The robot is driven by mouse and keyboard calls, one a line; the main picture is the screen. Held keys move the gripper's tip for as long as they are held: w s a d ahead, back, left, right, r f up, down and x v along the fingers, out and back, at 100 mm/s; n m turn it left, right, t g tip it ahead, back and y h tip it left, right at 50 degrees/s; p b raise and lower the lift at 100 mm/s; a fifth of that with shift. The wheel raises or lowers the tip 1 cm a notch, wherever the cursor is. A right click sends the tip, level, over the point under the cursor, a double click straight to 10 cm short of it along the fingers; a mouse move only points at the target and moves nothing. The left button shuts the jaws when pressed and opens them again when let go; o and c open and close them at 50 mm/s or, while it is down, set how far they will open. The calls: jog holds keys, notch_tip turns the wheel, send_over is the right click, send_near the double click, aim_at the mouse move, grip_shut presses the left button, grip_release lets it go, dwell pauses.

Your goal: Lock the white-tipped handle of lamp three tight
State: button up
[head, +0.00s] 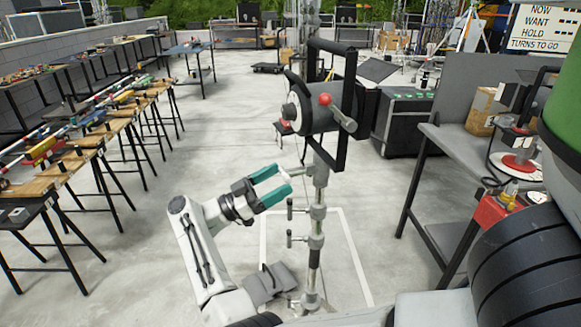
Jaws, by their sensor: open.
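A lamp (320,108) with a black yoke and a red-knobbed lever (324,99) stands on a silver stand (316,225) in the middle of the head view. A short handle (298,171) juts left from the stand's top collar, just under the lamp. Its end looks pale, but it is too small to be sure that it is the white tip. My gripper (284,180) has teal fingers, spread apart and pointing right at this handle. The handle's end is close to the upper fingertip; I cannot tell whether they touch. Lower collars carry dark-tipped handles (290,208).
A grey workbench (445,150) with red-topped items stands at the right. Tables of tools (110,130) line the left. A black case (402,120) stands behind the lamp.

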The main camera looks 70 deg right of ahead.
aim_at(291, 174)
jog(key=shift+p+x, duration=0.55)
jog(key=shift+x, duration=1.75)
jog(key=c, duration=1)
jog(key=shift+o, duration=0.2)
jog(key=shift+f+m+b, duration=0.15)
jog(key=shift+m+b, duration=0.15)
jog(key=shift+b, duration=0.2)
